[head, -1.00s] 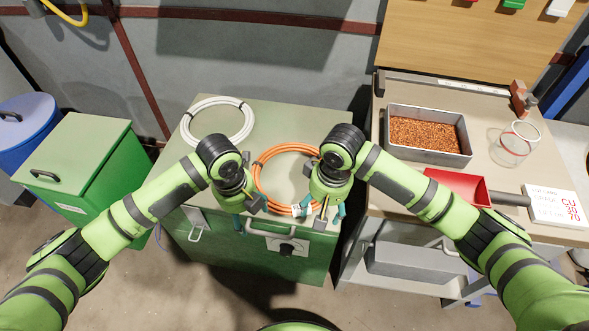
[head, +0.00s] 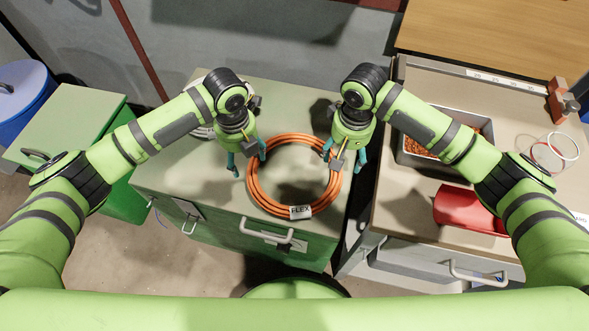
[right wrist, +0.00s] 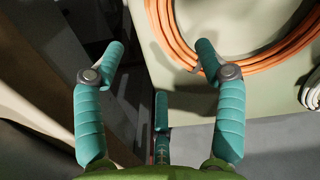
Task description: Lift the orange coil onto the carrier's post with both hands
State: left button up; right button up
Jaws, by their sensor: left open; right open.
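The orange coil (head: 261,203) lies flat on the green cabinet's top (head: 185,165), with a white "FLEX" tag (head: 300,212) at its front. In the head view my left gripper (head: 249,165) is open and empty at the coil's left back side, fingers pointing down. My right gripper (head: 343,160) is open at the right back side. In the right wrist view the open right gripper (right wrist: 160,52) has one fingertip close to the outside of the orange coil (right wrist: 180,42); contact is unclear. I cannot make out the carrier's post.
A white coil (head: 201,132) lies at the cabinet's back left, mostly hidden by my left arm. On the bench at right are a grey tray of copper granules (head: 418,158), a red scoop (head: 465,208) and a vise (head: 563,100). A green bin (head: 62,135) stands left.

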aim_at(248, 169)
pick_arm(q)
jog(key=shift+f, duration=3.2)
pick_arm(e)
jog(key=shift+f, duration=3.2)
pick_arm(q)
grip_shut()
pick_arm(e)
grip_shut()
